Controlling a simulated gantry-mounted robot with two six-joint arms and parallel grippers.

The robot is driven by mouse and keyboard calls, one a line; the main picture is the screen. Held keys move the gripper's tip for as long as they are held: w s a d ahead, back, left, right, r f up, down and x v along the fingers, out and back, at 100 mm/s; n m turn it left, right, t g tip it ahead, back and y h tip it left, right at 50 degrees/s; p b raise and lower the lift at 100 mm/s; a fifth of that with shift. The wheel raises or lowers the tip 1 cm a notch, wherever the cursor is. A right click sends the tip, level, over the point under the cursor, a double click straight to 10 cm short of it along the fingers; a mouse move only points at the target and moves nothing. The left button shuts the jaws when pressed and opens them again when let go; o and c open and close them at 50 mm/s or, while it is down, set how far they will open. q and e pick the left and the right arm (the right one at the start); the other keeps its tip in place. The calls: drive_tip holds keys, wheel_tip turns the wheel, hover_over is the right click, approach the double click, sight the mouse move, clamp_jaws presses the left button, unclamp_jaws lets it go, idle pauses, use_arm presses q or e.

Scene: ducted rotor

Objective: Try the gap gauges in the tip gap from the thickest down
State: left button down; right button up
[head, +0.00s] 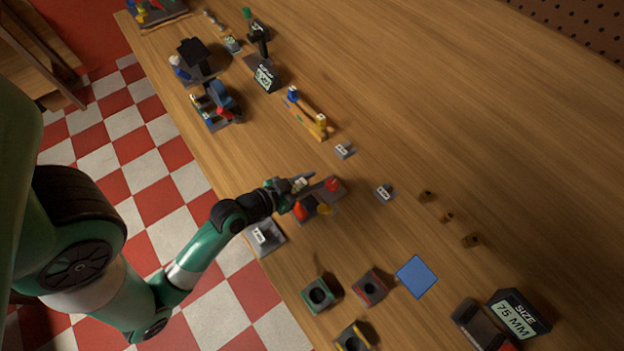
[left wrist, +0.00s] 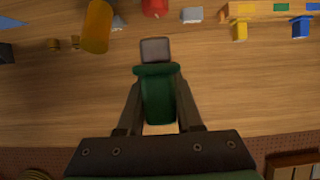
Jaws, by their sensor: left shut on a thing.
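My left gripper (head: 300,184) is over the fixture near the table's front edge. In the left wrist view, its two dark fingers (left wrist: 158,112) are shut on a green-handled piece (left wrist: 159,98) with a grey block end. I cannot read its size, and cannot tell whether it touches the fixture. The fixture (head: 322,203) has a dark base with red parts and a yellow part, partly hidden by my gripper. Small grey labelled blocks lie beyond it (head: 345,149) and to its right (head: 384,193). My right gripper is not in view.
A grey labelled tray (head: 265,237) stands at the front edge. The table's far middle is clear.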

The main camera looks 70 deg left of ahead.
use_arm(q)
wheel_tip(320, 180, down, 6)
drive_tip(key=b, duration=0.4)
drive_tip(key=shift+r, duration=0.25)
drive_tip(key=shift+f+b, duration=0.45)
drive_tip(key=shift+b, duration=0.05)
drive_tip(key=shift+f, duration=0.3)
idle(0.8)
drive_tip(key=shift+r, duration=0.25)
idle(0.7)
drive_tip(key=shift+f, duration=0.25)
idle(0.4)
drive_tip(key=shift+s+d+r+p, duration=0.1)
drive_tip(key=shift+r+p, duration=0.15)
drive_tip(key=shift+p, duration=0.05)
idle(0.6)
drive_tip(key=shift+f, duration=0.2)
idle(0.7)
drive_tip(key=shift+r, duration=0.1)
